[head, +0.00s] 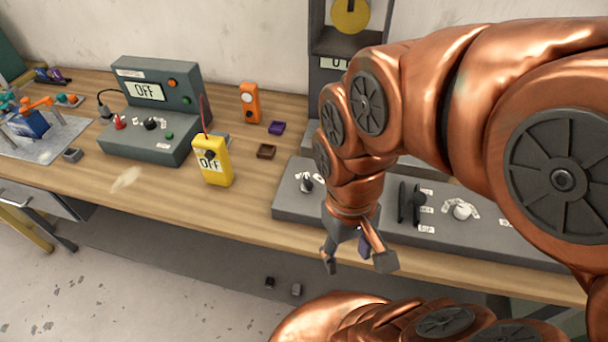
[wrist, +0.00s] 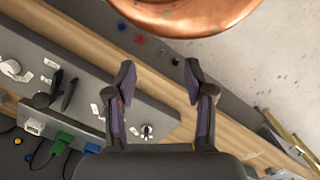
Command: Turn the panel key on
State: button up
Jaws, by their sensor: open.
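The grey panel (head: 288,206) lies along the front of the bench, partly hidden behind my arm. A small key-like switch (head: 306,183) with white labels stands at its left end; I take it to be the panel key. The switch also shows in the wrist view (wrist: 147,131), close to one finger; its exact turn is too small to read. My gripper (head: 358,260) is open and empty, fingers pointing down over the panel's front edge. In the wrist view my gripper (wrist: 160,80) has its fingers wide apart, with the bench edge between them.
A black lever (head: 403,203) and a white knob (head: 462,211) are further right on the panel. Small blocks (head: 270,282) lie on the floor in front.

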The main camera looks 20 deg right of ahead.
aim_at(307, 187)
jog(key=z, duration=0.05)
jog(key=k, duration=1.15)
jog(key=u, duration=0.7)
jog(key=i, duration=1.1)
jog(key=z, duration=0.5)
